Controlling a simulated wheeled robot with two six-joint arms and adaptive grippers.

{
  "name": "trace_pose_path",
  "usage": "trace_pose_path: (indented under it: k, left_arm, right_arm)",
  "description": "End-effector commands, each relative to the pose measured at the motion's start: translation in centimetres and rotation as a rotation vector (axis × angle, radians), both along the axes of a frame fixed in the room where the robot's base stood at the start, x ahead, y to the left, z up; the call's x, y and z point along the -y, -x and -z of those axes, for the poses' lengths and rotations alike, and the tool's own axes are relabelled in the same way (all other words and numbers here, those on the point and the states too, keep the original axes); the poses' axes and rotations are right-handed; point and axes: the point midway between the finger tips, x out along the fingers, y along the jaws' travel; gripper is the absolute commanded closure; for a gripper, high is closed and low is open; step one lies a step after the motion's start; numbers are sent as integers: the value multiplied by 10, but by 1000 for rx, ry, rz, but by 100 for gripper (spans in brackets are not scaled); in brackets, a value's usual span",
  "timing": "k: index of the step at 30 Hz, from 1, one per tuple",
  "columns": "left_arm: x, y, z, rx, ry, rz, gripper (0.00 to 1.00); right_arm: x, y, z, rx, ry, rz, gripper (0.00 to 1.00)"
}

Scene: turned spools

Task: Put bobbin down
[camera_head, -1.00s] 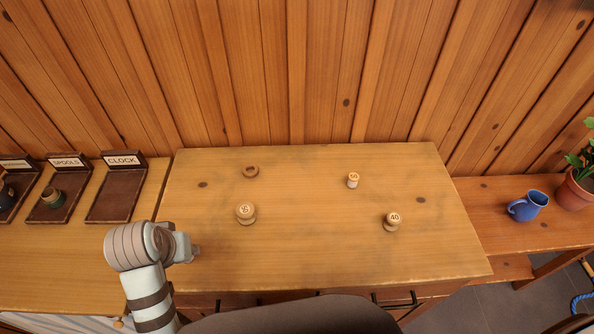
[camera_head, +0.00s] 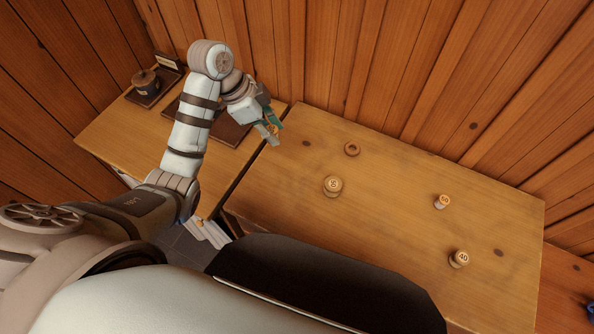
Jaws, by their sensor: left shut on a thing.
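My left gripper (camera_head: 268,130) is shut on a small bobbin with green on it (camera_head: 276,119); the fingers hide most of it. It is held near the left end of the middle table (camera_head: 400,220), beside the dark trays. Whether the bobbin touches anything below cannot be told. Three pale wooden spools with numbered tops stand on the middle table: a larger one (camera_head: 332,188), a small one (camera_head: 442,202) and one at the front right (camera_head: 459,260). My right gripper is not in view.
On the left table (camera_head: 118,138), a tray holds a dark pot (camera_head: 145,80). A brown tray (camera_head: 232,132) is partly behind my left arm. The plank wall stands close behind. Middle tabletop is mostly clear.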

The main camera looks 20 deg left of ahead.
Motion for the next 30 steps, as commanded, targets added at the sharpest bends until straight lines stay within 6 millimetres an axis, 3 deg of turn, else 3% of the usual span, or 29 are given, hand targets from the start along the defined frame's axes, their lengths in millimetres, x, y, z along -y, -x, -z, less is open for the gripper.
trace_pose_path:
  k: [1, 2, 9, 12, 21, 30]
  left_arm:
    - [0, 1, 25, -2, 0, -1, 90]
    - [0, 1, 37, -2, 0, -1, 90]
    - [0, 2, 120, -7, 1, -3, 90]
    - [0, 2, 144, -5, 0, -3, 90]
    - [0, 1, 194, -2, 0, -2, 90]
    - [0, 1, 197, -1, -1, -2, 90]
  right_arm:
    - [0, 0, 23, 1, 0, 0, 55]
    - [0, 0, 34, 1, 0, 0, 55]
    - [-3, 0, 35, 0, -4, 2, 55]
    - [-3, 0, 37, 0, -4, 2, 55]
    - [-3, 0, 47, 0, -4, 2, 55]
    - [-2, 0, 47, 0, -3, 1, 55]
